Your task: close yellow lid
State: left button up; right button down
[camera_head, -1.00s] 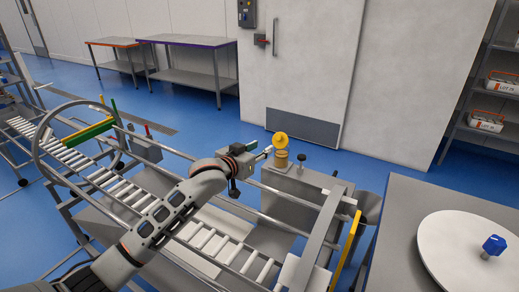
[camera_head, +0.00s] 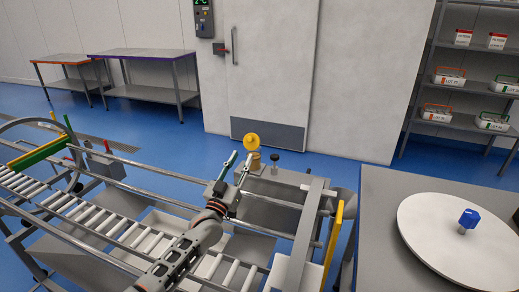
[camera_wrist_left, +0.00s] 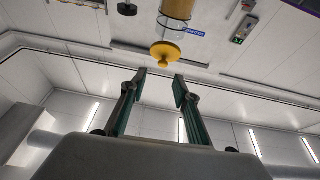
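The yellow lid (camera_head: 251,142) is a round disc standing up on edge, open, above a short yellow-brown cylinder (camera_head: 251,163) on a grey box. In the left wrist view, the lid (camera_wrist_left: 165,53) shows with a small knob, next to the yellow cylinder (camera_wrist_left: 178,10). My left gripper (camera_head: 240,158) is open and empty, just in front of and left of the cylinder and lid. In the left wrist view, its fingers (camera_wrist_left: 159,79) are spread apart with nothing between them, and the lid is beyond their tips. My right gripper is not in view.
A black knob (camera_head: 273,158) stands right of the cylinder. Metal rails and a roller conveyor (camera_head: 85,215) run below my left arm. A yellow upright bar (camera_head: 333,235) and a table with a white round plate (camera_head: 440,225) and blue block (camera_head: 468,219) are at right.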

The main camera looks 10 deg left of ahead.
aim_at(249, 140)
pick_arm(q)
jog(key=shift+y, duration=0.4)
jog(key=b+x, duration=0.1)
jog(key=x, duration=0.5)
jog(key=shift+w+a, duration=0.1)
jog(key=shift+a, duration=0.05)
jog(key=shift+w+r, duration=0.2)
jog(key=shift+w, duration=0.4)
jog(key=shift+r, duration=0.1)
grip_shut()
